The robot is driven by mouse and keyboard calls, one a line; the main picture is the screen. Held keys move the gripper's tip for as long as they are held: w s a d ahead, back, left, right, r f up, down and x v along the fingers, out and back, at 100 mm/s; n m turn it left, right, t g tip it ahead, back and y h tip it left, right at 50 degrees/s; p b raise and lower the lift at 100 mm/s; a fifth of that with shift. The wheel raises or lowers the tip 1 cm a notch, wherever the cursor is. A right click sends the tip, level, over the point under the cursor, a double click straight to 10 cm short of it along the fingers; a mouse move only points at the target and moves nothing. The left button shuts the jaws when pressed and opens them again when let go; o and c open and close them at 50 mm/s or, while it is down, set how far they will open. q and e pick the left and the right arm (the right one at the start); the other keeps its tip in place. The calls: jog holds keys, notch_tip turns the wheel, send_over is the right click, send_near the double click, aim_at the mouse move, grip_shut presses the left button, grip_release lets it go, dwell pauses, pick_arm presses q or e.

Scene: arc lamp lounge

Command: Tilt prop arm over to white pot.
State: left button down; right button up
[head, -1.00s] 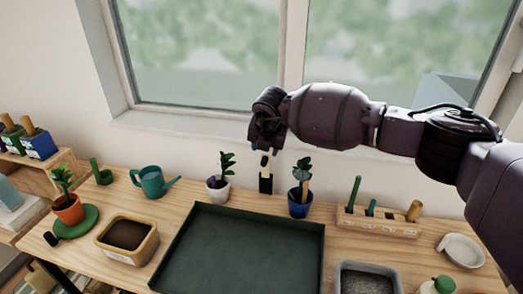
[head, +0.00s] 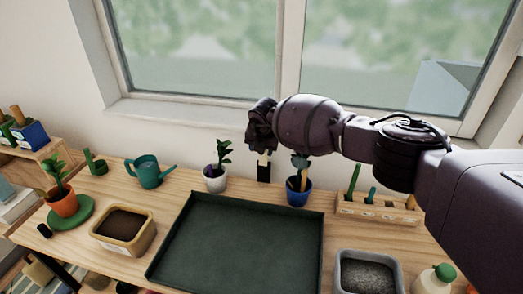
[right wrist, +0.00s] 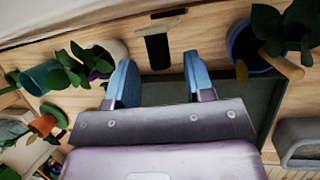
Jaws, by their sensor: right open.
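The prop arm (head: 263,172) is a dark upright piece with a pale upper part, standing at the back of the table between the white pot (head: 215,181) and the blue pot (head: 298,192). Its black body also shows in the right wrist view (right wrist: 157,50), just beyond and between my fingertips. The white pot holds a leafy plant and something purple. My right gripper (right wrist: 160,75) is open with blue fingers and nothing between them. In the head view the right wrist (head: 262,130) is above the prop arm and hides its top. My left gripper is not in view.
A dark green tray (head: 240,281) fills the middle of the table. A teal watering can (head: 149,175) and a soil tub (head: 140,248) stand left. A wooden tool rack (head: 375,210) and a grey gravel tray (head: 368,275) are right. The window wall is close behind.

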jog(key=shift+w+f, duration=0.2)
jog(key=shift+f, duration=0.3)
grip_shut()
